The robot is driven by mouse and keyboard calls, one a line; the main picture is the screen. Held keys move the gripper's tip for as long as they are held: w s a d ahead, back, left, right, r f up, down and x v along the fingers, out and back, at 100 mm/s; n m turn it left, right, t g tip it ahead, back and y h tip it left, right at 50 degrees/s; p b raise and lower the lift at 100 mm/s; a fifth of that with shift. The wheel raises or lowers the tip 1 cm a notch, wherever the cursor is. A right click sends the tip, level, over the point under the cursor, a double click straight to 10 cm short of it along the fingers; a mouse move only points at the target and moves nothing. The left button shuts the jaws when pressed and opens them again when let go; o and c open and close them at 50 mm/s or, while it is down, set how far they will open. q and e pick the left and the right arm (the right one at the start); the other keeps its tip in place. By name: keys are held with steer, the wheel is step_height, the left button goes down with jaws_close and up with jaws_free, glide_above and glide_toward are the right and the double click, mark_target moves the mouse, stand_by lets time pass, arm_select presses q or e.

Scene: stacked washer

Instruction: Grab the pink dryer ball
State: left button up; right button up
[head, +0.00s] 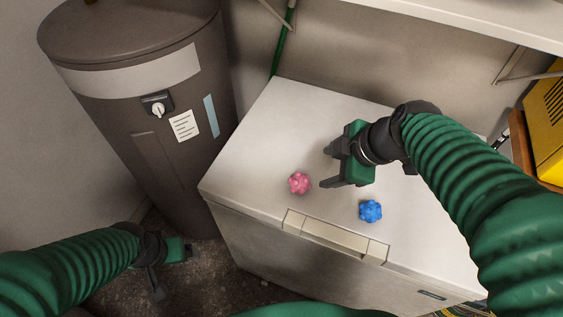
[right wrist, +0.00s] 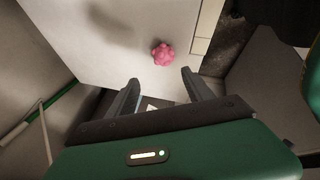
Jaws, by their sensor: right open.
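The pink dryer ball (head: 299,183) is a small knobbly ball on the white top of the chest-like appliance (head: 270,120), left of its front handle's middle. My right gripper (head: 326,168) is open and empty, just right of the pink ball and apart from it. In the right wrist view the pink ball (right wrist: 163,54) lies ahead of the open fingers (right wrist: 160,85), roughly centred between them. A blue knobbly ball (head: 370,211) lies on the same top, to the right and nearer the front edge. My left gripper (head: 172,272) hangs low at the left; its fingers are partly unclear.
A dark cylindrical tank (head: 160,90) stands left of the appliance. A white shelf (head: 480,22) overhangs the back right, with a bracket below. A handle (head: 335,237) sits on the front edge. A yellow case (head: 546,120) is at far right. The top's left part is clear.

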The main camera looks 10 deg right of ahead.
glide_toward(303, 181)
steer(key=b+x, duration=0.1)
steer(key=x, duration=0.5)
steer(key=shift+w+d, duration=0.15)
steer(key=x, duration=0.4)
steer(key=shift+s+a+f, duration=0.15)
steer(key=shift+s+a, duration=0.05)
steer(key=shift+s, duration=0.1)
steer(key=shift+w+d+f, duration=0.1)
steer(key=shift+w+f, duration=0.15)
steer(key=shift+w, duration=0.1)
steer(key=shift+s, duration=0.1)
steer(key=shift+c, duration=1.3)
steer(key=c, duration=0.9)
arm_select(q)
steer(key=shift+s+f, duration=0.1)
steer(key=shift+s, duration=0.7)
arm_select(e)
steer(key=shift+o, duration=0.2)
steer(key=shift+r, duration=0.15)
